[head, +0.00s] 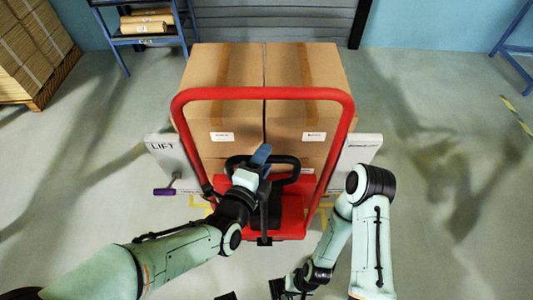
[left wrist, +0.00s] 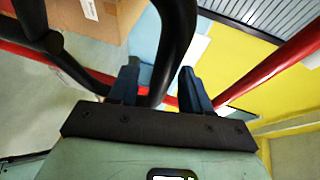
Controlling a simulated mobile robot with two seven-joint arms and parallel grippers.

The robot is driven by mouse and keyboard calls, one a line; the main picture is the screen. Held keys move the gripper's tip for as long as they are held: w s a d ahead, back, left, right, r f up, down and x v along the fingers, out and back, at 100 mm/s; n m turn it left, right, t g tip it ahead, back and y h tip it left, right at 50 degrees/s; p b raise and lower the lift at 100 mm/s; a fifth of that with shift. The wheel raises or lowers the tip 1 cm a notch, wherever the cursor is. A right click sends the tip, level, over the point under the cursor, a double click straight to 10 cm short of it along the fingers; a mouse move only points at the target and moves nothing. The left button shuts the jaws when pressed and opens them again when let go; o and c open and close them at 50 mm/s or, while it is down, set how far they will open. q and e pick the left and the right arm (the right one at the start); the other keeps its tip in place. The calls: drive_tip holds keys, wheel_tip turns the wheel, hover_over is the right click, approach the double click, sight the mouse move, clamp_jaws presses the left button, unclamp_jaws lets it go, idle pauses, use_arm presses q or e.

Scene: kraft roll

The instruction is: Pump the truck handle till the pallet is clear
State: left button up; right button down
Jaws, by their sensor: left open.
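The red pallet truck (head: 272,236) stands in front of me with its tall red frame. Its black looped handle (head: 289,163) is at the near side, in the middle. Large brown cartons (head: 222,75) are stacked behind the frame; the pallet under them is hidden. My left gripper (head: 261,158) is at the handle. In the left wrist view its blue fingers (left wrist: 160,88) are apart, with a black bar of the handle (left wrist: 174,45) passing between or just behind them; I cannot tell if they touch. My right gripper (head: 279,288) is low at the bottom edge, its fingers unclear.
A white board marked LIFT (head: 161,150) with a purple-ended lever (head: 165,191) stands left of the truck. Another white board (head: 361,148) stands right. A blue shelf (head: 139,41) with rolls is at the back, stacked cardboard (head: 35,50) at far left.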

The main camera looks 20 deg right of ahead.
use_arm(q)
drive_tip(key=shift+x, duration=1.2)
clamp_jaws()
